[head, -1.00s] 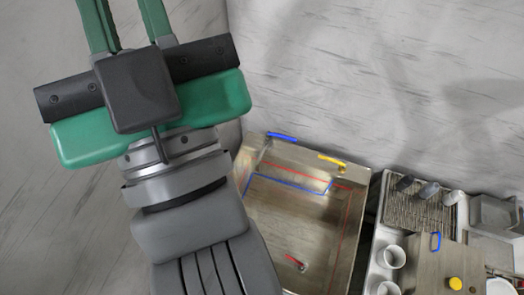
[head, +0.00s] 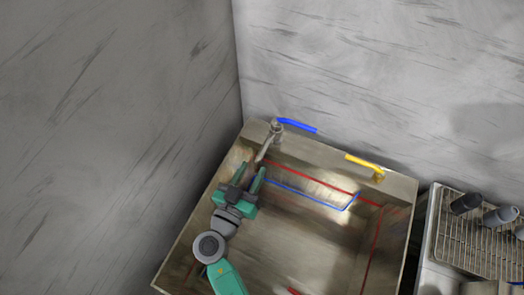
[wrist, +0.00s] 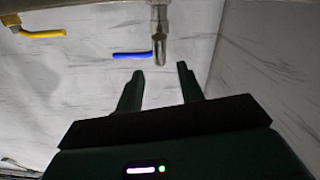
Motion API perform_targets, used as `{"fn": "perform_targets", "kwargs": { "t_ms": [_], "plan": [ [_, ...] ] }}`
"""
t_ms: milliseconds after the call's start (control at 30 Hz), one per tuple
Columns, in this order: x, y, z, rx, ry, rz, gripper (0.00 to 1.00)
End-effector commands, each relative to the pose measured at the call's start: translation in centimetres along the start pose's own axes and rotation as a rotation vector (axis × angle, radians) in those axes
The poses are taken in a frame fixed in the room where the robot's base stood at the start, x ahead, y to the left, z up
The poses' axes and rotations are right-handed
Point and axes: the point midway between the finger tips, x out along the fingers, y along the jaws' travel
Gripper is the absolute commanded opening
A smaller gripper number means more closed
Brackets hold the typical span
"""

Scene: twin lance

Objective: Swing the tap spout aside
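The grey metal tap (head: 277,128) stands at the back left corner of the sink, with a blue lever (head: 298,126) beside it. Its spout (head: 264,150) reaches forward over the left part of the basin. My gripper (head: 255,169) is over the left of the basin, fingers pointing towards the spout's end. In the wrist view, the two dark fingers of my gripper (wrist: 160,69) are spread with nothing seen clamped. The spout (wrist: 159,38) shows just beyond the fingertips, lined up with the gap. I cannot tell whether it touches a finger.
The metal sink (head: 397,188) has red and blue lines marked in its basin. A yellow lever (head: 364,162) is on its back rim. Walls rise close behind and left. A wire rack (head: 475,240) with dark cups (head: 466,204) stands to the right. The basin looks mostly free.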

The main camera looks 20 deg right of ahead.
Motion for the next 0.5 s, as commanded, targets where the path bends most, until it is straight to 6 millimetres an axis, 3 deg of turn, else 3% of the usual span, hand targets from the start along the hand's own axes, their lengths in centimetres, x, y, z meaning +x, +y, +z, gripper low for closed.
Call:
{"fn": "perform_targets", "kwargs": {
  "t_ms": [333, 500],
  "plan": [
    [5.6, 0.1, -0.3, 0.004, -0.002, 0.003, 0.38],
    [7.5, 0.1, -0.2, 0.002, -0.002, 0.002, 0.38]
  ]
}}
